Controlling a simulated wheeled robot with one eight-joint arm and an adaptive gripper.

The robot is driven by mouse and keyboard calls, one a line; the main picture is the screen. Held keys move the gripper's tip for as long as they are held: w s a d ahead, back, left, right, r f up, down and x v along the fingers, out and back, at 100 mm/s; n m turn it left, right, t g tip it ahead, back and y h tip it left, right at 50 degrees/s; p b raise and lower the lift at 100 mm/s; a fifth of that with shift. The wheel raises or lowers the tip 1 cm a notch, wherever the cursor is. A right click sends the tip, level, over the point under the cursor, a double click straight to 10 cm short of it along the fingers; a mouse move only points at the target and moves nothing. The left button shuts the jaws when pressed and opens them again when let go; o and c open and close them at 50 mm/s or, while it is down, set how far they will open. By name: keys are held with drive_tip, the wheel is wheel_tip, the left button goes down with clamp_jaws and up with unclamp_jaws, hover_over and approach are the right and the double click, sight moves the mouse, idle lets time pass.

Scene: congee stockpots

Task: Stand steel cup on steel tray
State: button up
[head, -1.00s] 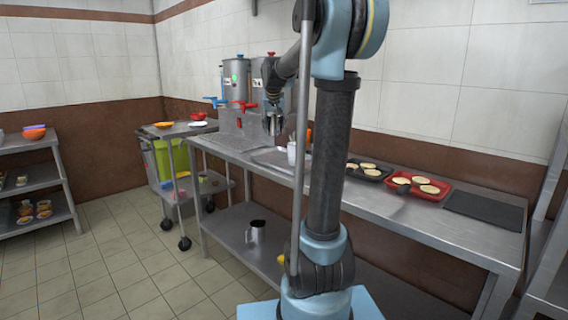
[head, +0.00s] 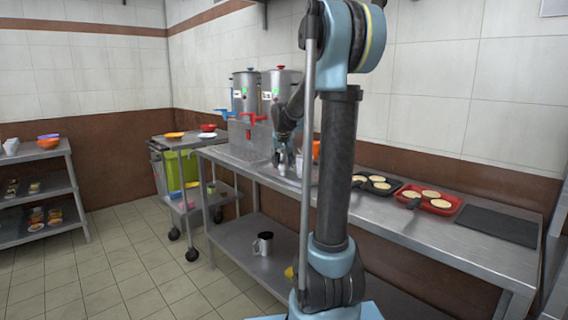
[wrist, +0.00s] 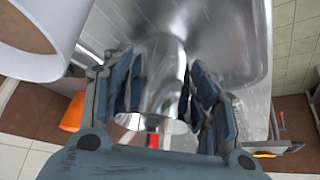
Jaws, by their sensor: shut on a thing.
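The steel cup (wrist: 165,80) is shiny and sits between the two blue-grey fingers of my gripper (wrist: 165,95) in the wrist view. The fingers close on it from both sides. In the head view my gripper (head: 283,148) is low over the far-left part of the counter, and the cup (head: 281,168) is a small bright shape below it. The steel tray (head: 267,167) lies flat on the counter there, partly hidden by my arm. I cannot tell whether the cup touches it.
Steel stockpots (head: 281,88) with red and blue taps stand behind. Two pans of flatbreads (head: 430,201) lie to the right. A mug (head: 263,243) stands on the lower shelf.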

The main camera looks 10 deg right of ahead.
drive_tip(key=shift+f, duration=0.1)
drive_tip(key=o, duration=1)
drive_tip(key=shift+c, duration=0.2)
drive_tip(key=v, duration=1.2)
drive_tip(key=s+f+g, duration=0.1)
drive_tip(key=s+f, duration=0.7)
drive_tip(key=s, duration=0.4)
drive_tip(key=s+d+f+n+g, duration=0.1)
drive_tip(key=s+f, duration=0.8)
drive_tip(key=s, duration=0.4)
drive_tip(key=s+f+n+g+y, duration=0.1)
drive_tip(key=s+f, duration=0.7)
drive_tip(key=s, duration=0.4)
drive_tip(key=shift+d+f+g, duration=0.15)
drive_tip(key=shift+f+g, duration=0.15)
drive_tip(key=shift+s, duration=0.2)
